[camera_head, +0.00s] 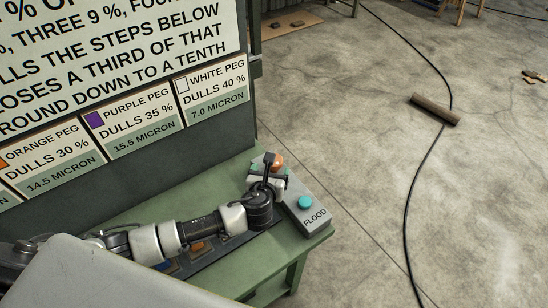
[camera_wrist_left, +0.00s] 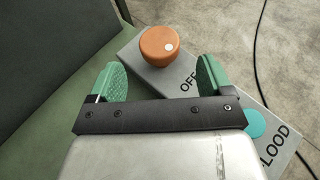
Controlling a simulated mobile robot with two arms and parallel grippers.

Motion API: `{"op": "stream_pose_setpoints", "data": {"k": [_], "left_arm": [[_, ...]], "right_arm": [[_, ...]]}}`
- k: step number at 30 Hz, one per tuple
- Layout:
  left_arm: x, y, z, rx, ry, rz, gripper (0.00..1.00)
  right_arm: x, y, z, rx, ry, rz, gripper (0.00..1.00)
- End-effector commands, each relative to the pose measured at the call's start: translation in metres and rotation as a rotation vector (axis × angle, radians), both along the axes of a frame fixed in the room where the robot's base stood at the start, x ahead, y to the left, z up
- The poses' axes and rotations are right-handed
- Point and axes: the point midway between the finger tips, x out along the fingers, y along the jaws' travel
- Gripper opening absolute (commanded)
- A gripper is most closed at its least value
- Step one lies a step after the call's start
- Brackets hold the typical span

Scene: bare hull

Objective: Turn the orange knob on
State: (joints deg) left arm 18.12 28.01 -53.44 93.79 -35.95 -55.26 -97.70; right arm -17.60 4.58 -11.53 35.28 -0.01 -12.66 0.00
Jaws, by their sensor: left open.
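The orange knob (camera_head: 277,162) sits on a grey control box (camera_head: 308,215) on the green bench. My right gripper is not in view.
A teal button (camera_head: 305,202) sits on the same box, by the label "FLOOD". A sign board (camera_head: 120,60) stands behind the green bench (camera_head: 205,182). A black cable (camera_head: 408,200) and a brown cylinder (camera_head: 436,110) lie on the floor.

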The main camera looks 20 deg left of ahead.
Motion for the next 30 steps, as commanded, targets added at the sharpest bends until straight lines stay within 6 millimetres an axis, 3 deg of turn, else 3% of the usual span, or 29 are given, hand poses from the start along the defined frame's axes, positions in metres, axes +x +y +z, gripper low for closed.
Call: {"op": "stream_pose_setpoints", "data": {"k": [4, 10, 15, 23, 30], "left_arm": [[0.028, 0.003, -0.011, 0.0, -0.001, 0.002, 0.8], [0.052, 0.006, -0.021, -0.001, 0.0, 0.0, 0.8], [0.06, 0.008, -0.025, -0.002, 0.001, 0.001, 0.8], [0.061, 0.008, -0.025, -0.002, 0.001, 0.0, 0.8], [0.061, 0.008, -0.025, -0.001, 0.001, 0.0, 0.45]], "right_arm": [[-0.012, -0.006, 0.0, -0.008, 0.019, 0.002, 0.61], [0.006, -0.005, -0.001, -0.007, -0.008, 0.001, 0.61], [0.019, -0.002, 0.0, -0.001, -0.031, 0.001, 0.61], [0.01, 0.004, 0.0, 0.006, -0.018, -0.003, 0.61], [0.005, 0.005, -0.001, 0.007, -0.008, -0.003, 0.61]]}}
